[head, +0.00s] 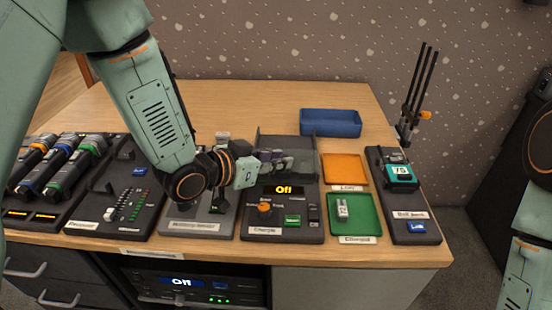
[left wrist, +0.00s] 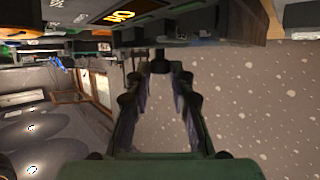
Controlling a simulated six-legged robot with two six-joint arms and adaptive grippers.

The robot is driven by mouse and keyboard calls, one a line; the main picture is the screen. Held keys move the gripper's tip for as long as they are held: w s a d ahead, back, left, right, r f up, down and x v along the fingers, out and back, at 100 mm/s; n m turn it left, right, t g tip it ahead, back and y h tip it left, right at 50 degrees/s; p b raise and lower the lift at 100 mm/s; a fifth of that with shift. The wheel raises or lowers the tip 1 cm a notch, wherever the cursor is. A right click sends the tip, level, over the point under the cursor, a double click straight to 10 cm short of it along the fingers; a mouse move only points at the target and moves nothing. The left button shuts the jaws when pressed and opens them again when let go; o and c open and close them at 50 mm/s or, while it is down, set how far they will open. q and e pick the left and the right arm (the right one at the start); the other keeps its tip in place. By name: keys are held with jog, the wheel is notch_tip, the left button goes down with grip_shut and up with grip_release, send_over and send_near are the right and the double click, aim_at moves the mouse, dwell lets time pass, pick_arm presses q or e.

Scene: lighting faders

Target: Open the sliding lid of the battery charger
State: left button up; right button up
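The battery charger (head: 285,226) stands in the middle of the desk, with a lit "Off" display, an orange knob and a green button. Its grey see-through lid (head: 287,143) is at the charger's back part and is partly hidden by my left gripper. My left gripper (head: 304,163) reaches in from the left, level, just above the display and against or in front of the lid. In the left wrist view its fingers (left wrist: 163,72) draw close together at the tips, with a dark piece between them; whether they grip it I cannot tell. My right gripper does not show.
An orange tray (head: 345,168) and a green tray (head: 366,226) holding a small battery lie right of the charger. A blue bin (head: 330,123) is behind. A tester (head: 408,208) showing 75 is further right.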

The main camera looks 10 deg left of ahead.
pick_arm(q)
grip_shut()
jog(key=shift+w, duration=0.1)
